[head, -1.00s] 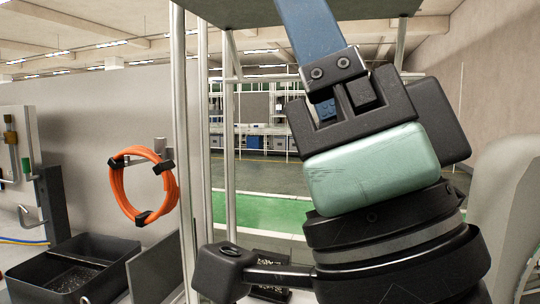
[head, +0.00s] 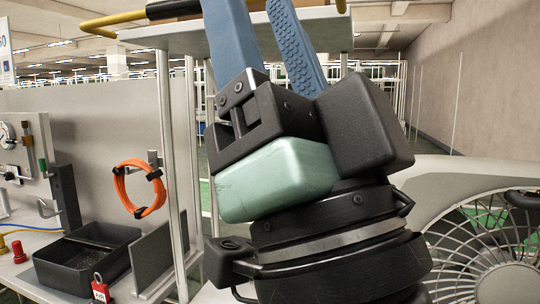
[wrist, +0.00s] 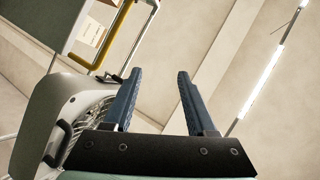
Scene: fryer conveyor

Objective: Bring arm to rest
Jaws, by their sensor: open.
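My gripper (wrist: 158,88) points upward in the head view, with two blue fingers above a black and pale green body. In the wrist view the two blue fingers stand apart with nothing between them. The fingertips are cut off at the top of the head view. Behind the fingers in the wrist view are a pale wall and a lit strip lamp.
A shelf with a yellow rail (head: 112,19) stands behind my gripper. A large fan (head: 497,262) is at the right. An orange hose coil (head: 140,188) hangs at the left, above a black bin (head: 86,254) and a red padlock (head: 100,290).

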